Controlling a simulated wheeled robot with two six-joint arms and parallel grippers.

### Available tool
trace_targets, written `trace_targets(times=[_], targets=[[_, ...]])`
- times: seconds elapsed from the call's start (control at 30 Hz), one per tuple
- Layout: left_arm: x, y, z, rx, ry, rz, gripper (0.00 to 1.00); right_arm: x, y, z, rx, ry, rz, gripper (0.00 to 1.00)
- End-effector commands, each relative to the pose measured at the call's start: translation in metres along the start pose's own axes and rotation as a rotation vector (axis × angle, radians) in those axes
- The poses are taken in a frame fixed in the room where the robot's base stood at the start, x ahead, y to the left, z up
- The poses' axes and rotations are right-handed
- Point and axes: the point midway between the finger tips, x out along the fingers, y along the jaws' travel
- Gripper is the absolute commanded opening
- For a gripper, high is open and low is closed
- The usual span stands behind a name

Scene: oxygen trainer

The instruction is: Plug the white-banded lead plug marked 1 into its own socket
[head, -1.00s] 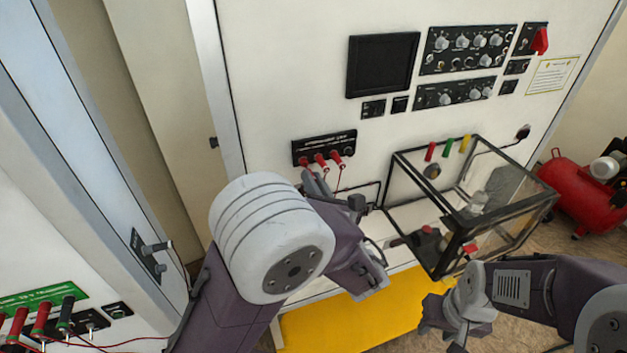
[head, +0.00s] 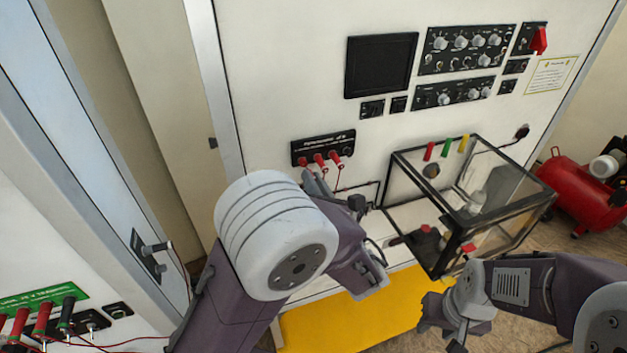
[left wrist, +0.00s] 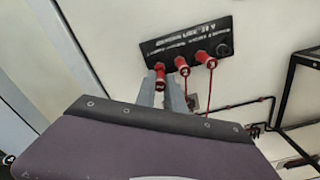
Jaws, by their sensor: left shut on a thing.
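The black socket panel (head: 323,147) is on the white wall panel, with three red lead plugs in a row at its lower edge. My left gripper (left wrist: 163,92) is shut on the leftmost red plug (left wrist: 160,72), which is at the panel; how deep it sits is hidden. The middle red plug (left wrist: 182,66) and right red plug (left wrist: 206,61) stand beside it, with red leads hanging down.
A dark-framed clear case (head: 470,205) stands right of the socket panel, with black tubing between. A red compressor (head: 580,195) is on the floor at far right. A green-labelled board (head: 40,300) with red and black plugs is at lower left.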

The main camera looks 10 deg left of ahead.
Motion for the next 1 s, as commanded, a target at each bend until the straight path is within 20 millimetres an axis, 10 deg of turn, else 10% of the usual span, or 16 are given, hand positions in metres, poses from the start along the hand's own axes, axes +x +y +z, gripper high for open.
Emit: trace_targets(times=[1.0], targets=[[0.019, 0.0, 0.0, 0.0, 0.001, 0.001, 0.0, -0.001, 0.0, 0.0, 0.0, 0.0, 0.0, 0.39]])
